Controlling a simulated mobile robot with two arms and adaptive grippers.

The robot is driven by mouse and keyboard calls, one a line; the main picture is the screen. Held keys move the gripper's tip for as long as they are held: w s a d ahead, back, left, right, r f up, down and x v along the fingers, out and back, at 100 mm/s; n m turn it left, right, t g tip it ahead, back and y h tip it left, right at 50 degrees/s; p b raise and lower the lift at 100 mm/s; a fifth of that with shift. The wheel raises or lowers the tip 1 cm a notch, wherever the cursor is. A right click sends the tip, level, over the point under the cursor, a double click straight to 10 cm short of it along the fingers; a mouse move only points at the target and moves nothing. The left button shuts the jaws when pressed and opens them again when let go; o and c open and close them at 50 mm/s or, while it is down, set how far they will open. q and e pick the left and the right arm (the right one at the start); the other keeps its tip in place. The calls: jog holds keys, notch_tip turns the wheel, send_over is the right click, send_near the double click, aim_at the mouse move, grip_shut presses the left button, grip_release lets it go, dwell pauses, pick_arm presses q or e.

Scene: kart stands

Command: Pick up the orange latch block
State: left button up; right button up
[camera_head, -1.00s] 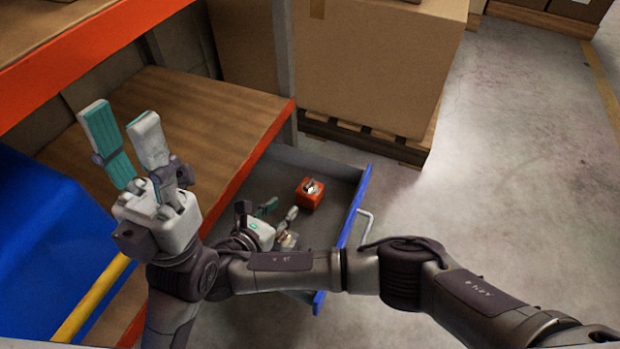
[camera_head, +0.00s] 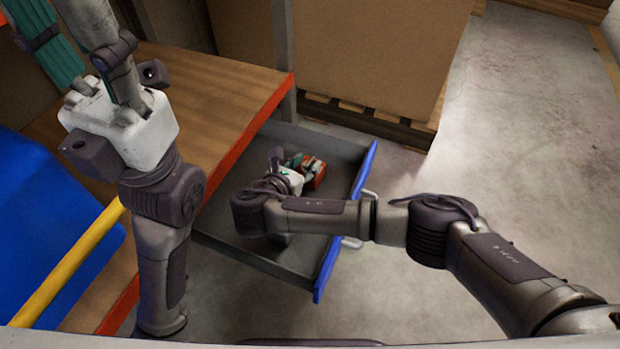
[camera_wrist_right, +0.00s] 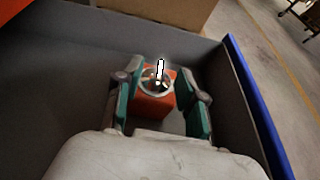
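The orange latch block (camera_head: 318,178) with a metal latch on top sits in the open grey drawer (camera_head: 235,229). It also shows in the right wrist view (camera_wrist_right: 150,105), between the fingers. My right gripper (camera_wrist_right: 158,97) reaches into the drawer with teal-padded fingers on either side of the block; it is open, with gaps between pads and block. In the head view the right gripper (camera_head: 302,163) partly hides the block. My left gripper (camera_head: 62,20) is raised at the upper left, fingers apart and empty, its tips cut off by the frame.
The drawer has a blue front edge (camera_head: 345,222) and a handle. A wooden shelf (camera_head: 210,90) with an orange edge lies left of the drawer. A large cardboard box (camera_head: 375,55) on a pallet stands behind. The floor to the right is open.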

jog(key=shift+x, duration=0.95)
jog(key=shift+r, duration=0.1)
grip_shut()
